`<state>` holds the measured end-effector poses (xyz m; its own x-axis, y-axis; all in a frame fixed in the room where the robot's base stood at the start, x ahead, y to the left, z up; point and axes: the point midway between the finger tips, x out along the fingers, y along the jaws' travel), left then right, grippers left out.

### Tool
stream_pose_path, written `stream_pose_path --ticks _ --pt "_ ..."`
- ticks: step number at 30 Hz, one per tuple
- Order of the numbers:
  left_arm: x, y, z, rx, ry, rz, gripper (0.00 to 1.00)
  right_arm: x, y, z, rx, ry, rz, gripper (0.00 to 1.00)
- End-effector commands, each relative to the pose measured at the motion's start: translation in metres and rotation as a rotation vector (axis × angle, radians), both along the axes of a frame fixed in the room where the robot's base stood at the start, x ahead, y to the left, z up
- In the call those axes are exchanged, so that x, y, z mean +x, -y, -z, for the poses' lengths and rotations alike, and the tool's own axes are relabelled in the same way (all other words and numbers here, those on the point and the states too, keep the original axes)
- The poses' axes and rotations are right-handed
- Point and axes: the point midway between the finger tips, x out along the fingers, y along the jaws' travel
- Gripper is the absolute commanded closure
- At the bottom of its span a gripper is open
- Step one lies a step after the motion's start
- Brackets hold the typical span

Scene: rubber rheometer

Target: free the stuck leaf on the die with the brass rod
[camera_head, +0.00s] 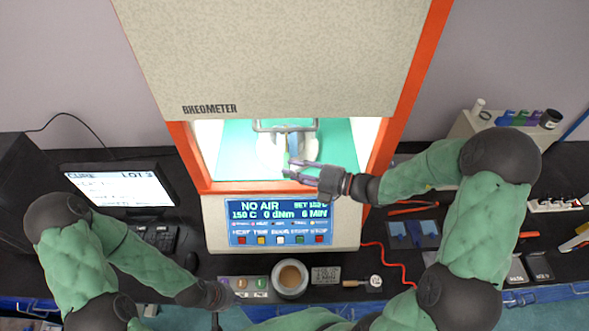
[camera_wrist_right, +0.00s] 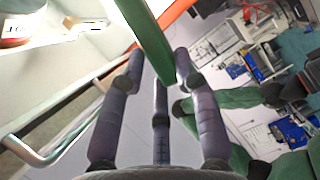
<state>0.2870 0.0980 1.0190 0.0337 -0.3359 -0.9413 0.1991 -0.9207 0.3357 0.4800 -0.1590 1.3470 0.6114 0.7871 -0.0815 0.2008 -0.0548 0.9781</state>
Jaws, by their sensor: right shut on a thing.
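My right gripper (camera_head: 297,170) is at the front of the lit rheometer opening, shut on a slim green bar (camera_head: 286,160). A thin yellowish length continues up from the bar, and I take it for the brass rod (camera_head: 287,139). In the right wrist view the green bar (camera_wrist_right: 148,38) stands between the fingers (camera_wrist_right: 160,88). The pale round die (camera_head: 304,148) lies behind the gripper, partly hidden. I cannot make out the stuck leaf. My left gripper (camera_head: 217,308) is low at the front edge of the bench, and its fingers are unclear.
A metal bar handle (camera_head: 284,126) crosses the opening above the die. The orange frame (camera_head: 185,158) borders it. The display panel (camera_head: 279,222) reads "NO AIR". A round cup (camera_head: 290,279) and a tray of coloured pieces (camera_head: 245,284) stand in front. Blue trays (camera_head: 413,235) lie right.

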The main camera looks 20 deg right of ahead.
Motion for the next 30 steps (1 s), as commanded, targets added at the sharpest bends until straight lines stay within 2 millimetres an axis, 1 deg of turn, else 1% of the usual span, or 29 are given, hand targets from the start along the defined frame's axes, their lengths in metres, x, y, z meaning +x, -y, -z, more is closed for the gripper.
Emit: stream_pose_path --ticks 18,30 --pt "0.0 0.0 -0.003 0.0 0.0 0.0 1.0 0.0 0.0 0.002 0.001 -0.001 0.0 1.0" --pt "0.0 0.0 -0.019 0.0 0.0 0.0 1.0 0.0 0.0 -0.011 0.0 0.0 0.0 1.0"
